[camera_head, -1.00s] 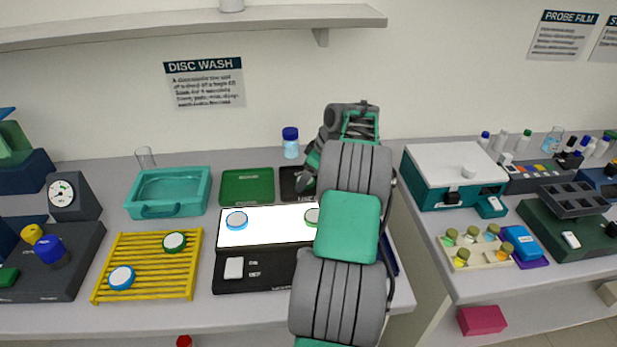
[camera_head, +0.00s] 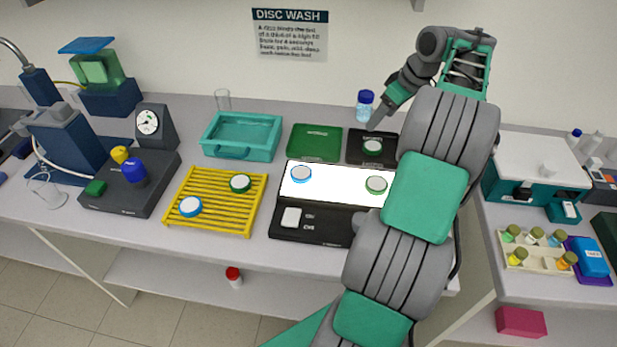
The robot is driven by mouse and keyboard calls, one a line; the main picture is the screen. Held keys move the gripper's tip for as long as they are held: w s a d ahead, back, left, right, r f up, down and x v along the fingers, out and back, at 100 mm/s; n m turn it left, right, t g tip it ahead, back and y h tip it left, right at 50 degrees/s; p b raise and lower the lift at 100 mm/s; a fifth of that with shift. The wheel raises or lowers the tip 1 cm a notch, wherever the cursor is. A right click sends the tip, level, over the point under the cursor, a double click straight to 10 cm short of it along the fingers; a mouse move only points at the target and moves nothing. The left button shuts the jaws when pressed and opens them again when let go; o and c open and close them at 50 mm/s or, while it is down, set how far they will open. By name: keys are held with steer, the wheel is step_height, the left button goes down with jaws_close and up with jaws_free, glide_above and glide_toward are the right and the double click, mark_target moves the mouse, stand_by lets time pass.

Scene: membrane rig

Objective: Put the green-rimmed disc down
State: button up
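A green-rimmed disc (camera_head: 373,146) shows at the black tray (camera_head: 357,158), just below my fingertips. It looks flat on the tray. My gripper (camera_head: 373,127) points down and left over the back of this tray, with a small gap to the disc. Its fingers are seen edge-on, so I cannot tell whether they are open. A second green-rimmed disc (camera_head: 376,184) lies on the right of the lit white panel (camera_head: 338,187). A third green-rimmed disc (camera_head: 240,183) lies on the yellow rack (camera_head: 215,218).
Blue-rimmed discs lie on the panel (camera_head: 301,173) and the rack (camera_head: 190,206). A green tray (camera_head: 314,143) and a teal basin (camera_head: 241,153) stand left of the black tray. A blue-capped bottle (camera_head: 364,107) stands behind my gripper. My arm covers the panel's right end.

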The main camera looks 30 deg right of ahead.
steer(key=w+a+r+m, duration=0.1)
steer(key=a+r, duration=0.1)
steer(key=a, duration=1.2)
steer(key=w+a+r, duration=0.2)
steer(key=a, duration=1.2)
steer(key=s+a+f+m, duration=0.1)
steer(key=s+a+f, duration=0.2)
steer(key=s+a, duration=0.3)
steer(key=s+a+f+h, duration=0.1)
steer(key=s+a+f, duration=0.3)
steer(key=s, duration=0.5)
steer(key=a, duration=0.2)
steer(key=shift+s+a+f+m+g, duration=0.2)
steer(key=shift+a+m+g, duration=0.1)
steer(key=shift+m, duration=0.1)
